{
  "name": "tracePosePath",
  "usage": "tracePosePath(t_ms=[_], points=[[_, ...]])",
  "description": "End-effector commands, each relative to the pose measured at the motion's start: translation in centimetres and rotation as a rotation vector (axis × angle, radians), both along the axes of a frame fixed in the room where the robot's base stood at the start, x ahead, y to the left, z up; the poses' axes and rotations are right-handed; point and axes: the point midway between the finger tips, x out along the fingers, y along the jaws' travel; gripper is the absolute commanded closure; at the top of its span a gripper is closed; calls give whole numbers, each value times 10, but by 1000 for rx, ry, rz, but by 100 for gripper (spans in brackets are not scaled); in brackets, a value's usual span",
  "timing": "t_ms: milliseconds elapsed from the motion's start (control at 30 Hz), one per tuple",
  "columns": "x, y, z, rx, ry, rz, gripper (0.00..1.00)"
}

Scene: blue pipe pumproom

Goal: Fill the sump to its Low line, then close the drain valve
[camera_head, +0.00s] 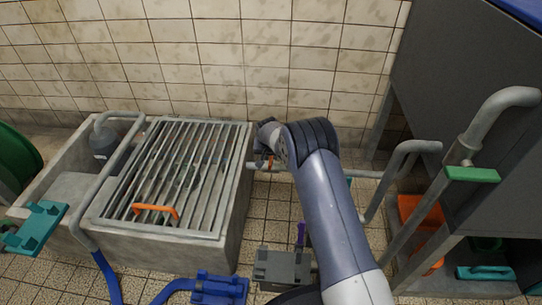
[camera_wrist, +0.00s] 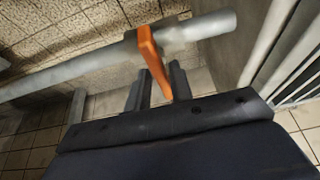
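I cannot make out any water level or Low line. A grey pipe leaves the basin's right side; on it is an orange lever (camera_wrist: 150,50), apparently the drain valve, partly hidden behind my arm in the head view (camera_head: 263,163). My gripper (camera_wrist: 162,82) is at this lever. Its two dark fingers stand apart, with the lever's lower end between them; I see a gap on the left side and cannot tell whether the right finger touches. A green-handled valve (camera_head: 472,174) sits on the right-hand pipe.
A blue pump-like part (camera_head: 220,288) and a grey box (camera_head: 283,268) are on the floor in front. A teal part (camera_head: 40,227) is at left. A large grey tank (camera_head: 470,100) stands at right, with an orange bin (camera_head: 420,212) below.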

Motion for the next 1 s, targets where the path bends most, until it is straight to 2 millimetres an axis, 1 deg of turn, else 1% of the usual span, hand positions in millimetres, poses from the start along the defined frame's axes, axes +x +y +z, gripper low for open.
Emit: tracePosePath(t_ms=[33,200,267,667,867,1000], points=[[0,0,0,0,0,0,83],[0,0,0,0,0,0,97],[0,0,0,0,0,0,100],[0,0,1,1,1,29,100],[0,-1,1,1,1,124,100],[0,-2,1,2,1,231,100]])
